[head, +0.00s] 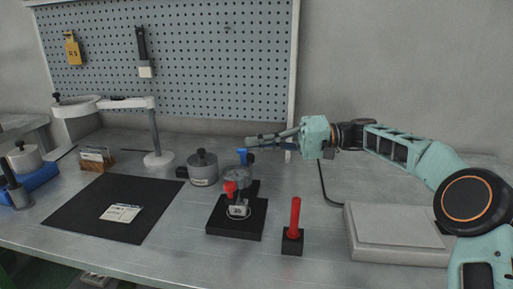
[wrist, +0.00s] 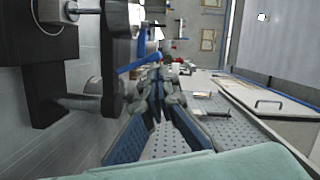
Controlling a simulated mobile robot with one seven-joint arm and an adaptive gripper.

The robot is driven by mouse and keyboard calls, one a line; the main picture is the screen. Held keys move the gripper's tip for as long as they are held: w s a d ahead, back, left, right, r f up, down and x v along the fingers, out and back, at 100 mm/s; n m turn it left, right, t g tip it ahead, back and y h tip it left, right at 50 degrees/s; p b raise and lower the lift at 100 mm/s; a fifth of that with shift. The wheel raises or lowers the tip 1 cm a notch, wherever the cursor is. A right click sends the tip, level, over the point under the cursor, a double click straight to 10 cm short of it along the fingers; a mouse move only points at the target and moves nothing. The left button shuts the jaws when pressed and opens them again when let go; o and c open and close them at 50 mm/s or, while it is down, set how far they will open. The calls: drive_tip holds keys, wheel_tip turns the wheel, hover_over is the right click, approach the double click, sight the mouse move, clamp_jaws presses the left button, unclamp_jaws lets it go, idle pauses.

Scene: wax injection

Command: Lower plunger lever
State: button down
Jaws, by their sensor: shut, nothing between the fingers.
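The wax injector (head: 237,184) is a small grey metal unit on a black base (head: 222,227) near the middle of the bench. A red part (head: 229,187) is on its near side. A blue lever-like part (head: 242,156) stands at its back, probably the plunger lever. In the wrist view the injector (wrist: 95,50) is sideways at the left, with the blue lever (wrist: 138,64) sticking out toward the fingers. My gripper (head: 252,141) is shut and empty, pointing left, close above the blue lever; it also shows in the wrist view (wrist: 157,75). Whether they touch is unclear.
A red handle (head: 295,217) stands on a small black block to the right. A lidded grey pot (head: 203,170) is left of the injector, and a black mat (head: 90,215) lies farther left. A pale flat box (head: 400,233) is below my arm. A pegboard (head: 190,60) stands behind.

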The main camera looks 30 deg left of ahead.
drive_tip(key=shift+w, duration=0.1)
drive_tip(key=v, duration=1.2)
